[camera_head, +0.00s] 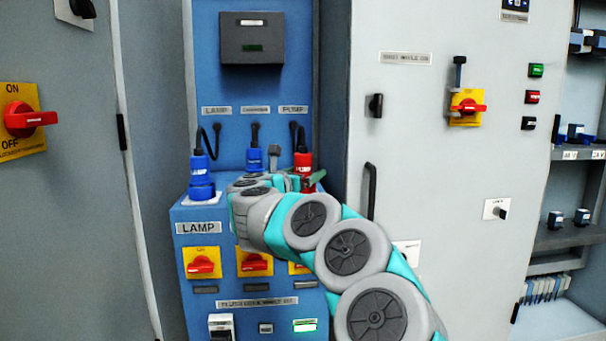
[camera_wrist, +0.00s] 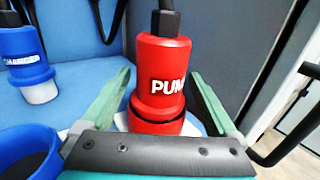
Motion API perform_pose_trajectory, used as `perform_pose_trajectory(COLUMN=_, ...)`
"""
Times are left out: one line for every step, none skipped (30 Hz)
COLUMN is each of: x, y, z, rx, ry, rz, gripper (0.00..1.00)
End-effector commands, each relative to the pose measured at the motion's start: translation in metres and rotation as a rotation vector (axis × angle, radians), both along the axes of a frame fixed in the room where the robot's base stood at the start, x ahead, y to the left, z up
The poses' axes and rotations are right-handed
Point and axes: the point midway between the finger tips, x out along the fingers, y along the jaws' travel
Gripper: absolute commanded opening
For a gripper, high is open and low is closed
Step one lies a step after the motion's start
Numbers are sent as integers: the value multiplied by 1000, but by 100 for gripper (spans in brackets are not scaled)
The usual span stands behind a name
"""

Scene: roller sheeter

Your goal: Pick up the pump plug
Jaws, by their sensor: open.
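The pump plug (camera_wrist: 160,70) is red with white lettering that begins "PUM" and a black cable at its top. It stands upright in a red socket (camera_wrist: 160,116) in the wrist view. In the head view the red plug (camera_head: 303,161) is partly hidden behind my gripper (camera_head: 298,182). In the wrist view my gripper (camera_wrist: 162,100) is open, with one green finger on each side of the plug and socket. I cannot tell whether either finger touches the plug.
A blue plug (camera_wrist: 24,55) hangs or stands left of the pump plug, clear of its blue socket (camera_wrist: 28,150). The lamp plug (camera_head: 200,165) sits at the panel's left. Red rotary switches (camera_head: 201,264) are on the front below. A grey cabinet (camera_head: 440,200) stands to the right.

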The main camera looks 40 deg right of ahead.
Motion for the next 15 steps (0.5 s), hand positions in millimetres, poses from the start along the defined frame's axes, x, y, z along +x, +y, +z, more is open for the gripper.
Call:
perform_pose_trajectory(x=3, y=-8, z=1, rx=0, ry=3, rz=-2, gripper=94)
perform_pose_trajectory(x=5, y=-10, z=0, rx=0, ry=4, rz=0, gripper=94)
perform_pose_trajectory(x=7, y=-14, z=-1, rx=1, ry=6, rz=0, gripper=94)
perform_pose_trajectory(x=8, y=-17, z=-1, rx=1, ry=6, rz=0, gripper=94)
perform_pose_trajectory(x=9, y=-19, z=-2, rx=1, ry=6, rz=-1, gripper=94)
perform_pose_trajectory(x=10, y=-22, z=-1, rx=1, ry=4, rz=0, gripper=94)
perform_pose_trajectory(x=10, y=-22, z=-1, rx=1, ry=4, rz=0, gripper=94)
perform_pose_trajectory(x=10, y=-23, z=-1, rx=1, ry=3, rz=1, gripper=94)
perform_pose_trajectory(x=11, y=-23, z=-1, rx=1, ry=3, rz=1, gripper=94)
perform_pose_trajectory(x=11, y=-22, z=-1, rx=1, ry=3, rz=2, gripper=94)
perform_pose_trajectory(x=11, y=-22, z=-1, rx=1, ry=3, rz=2, gripper=94)
perform_pose_trajectory(x=11, y=-22, z=-1, rx=1, ry=3, rz=2, gripper=94)
perform_pose_trajectory(x=11, y=-22, z=-1, rx=1, ry=3, rz=3, gripper=94)
perform_pose_trajectory(x=11, y=-22, z=-1, rx=1, ry=3, rz=2, gripper=90)
perform_pose_trajectory(x=11, y=-22, z=-1, rx=1, ry=3, rz=3, gripper=86)
